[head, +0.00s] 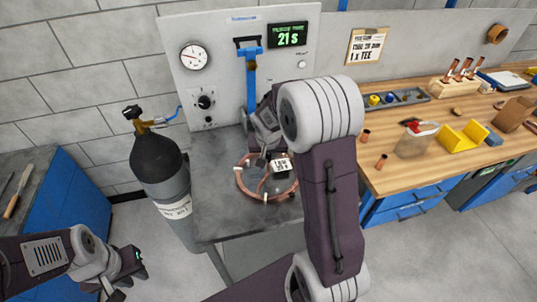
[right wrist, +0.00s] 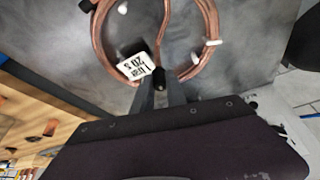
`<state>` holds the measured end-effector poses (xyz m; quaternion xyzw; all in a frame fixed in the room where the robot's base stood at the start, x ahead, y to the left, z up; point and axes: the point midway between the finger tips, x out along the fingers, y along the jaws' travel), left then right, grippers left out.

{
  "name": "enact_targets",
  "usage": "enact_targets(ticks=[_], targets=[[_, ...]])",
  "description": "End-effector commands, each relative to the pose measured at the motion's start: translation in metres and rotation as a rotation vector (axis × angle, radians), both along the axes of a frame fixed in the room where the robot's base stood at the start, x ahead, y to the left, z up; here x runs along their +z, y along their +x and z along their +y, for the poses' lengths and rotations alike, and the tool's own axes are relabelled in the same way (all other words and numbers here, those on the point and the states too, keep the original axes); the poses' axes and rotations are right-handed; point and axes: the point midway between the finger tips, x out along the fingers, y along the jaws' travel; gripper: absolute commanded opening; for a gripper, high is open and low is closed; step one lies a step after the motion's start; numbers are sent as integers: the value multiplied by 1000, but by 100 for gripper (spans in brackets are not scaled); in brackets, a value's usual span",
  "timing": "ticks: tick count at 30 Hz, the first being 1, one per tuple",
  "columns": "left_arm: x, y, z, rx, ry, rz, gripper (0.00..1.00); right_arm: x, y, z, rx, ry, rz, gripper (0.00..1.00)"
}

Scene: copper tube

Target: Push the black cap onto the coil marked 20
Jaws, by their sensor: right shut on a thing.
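The copper coil (head: 240,188) lies on the grey bench top, with white clips around its ring. A white tag (head: 281,165) stands at the coil; in the right wrist view the tag (right wrist: 136,66) reads 20, turned over. My right gripper (head: 262,158) reaches down over the coil, partly hidden by its own arm. In the right wrist view its fingers (right wrist: 160,88) are shut on a small black piece, which looks like the black cap (right wrist: 159,76), beside the tag and the copper tube (right wrist: 164,25). Contact with the tube cannot be told. My left gripper (head: 127,277) is low at left, away from the coil.
A black and grey gas cylinder (head: 158,165) stands left of the bench. Behind the coil is a panel (head: 222,60) with a gauge, blue lever and display reading 21 s. A wooden bench (head: 400,180) at right holds copper fittings and a yellow block.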

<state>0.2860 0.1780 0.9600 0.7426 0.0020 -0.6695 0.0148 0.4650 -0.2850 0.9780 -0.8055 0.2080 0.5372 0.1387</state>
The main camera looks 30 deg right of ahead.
Motion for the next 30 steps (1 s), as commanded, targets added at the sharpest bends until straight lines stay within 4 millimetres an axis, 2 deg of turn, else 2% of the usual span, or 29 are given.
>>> enact_targets(ticks=[30], targets=[[-27, 0, 0, 0, 0, 0, 23, -27, 0, 0, 0, 0, 0, 0]])
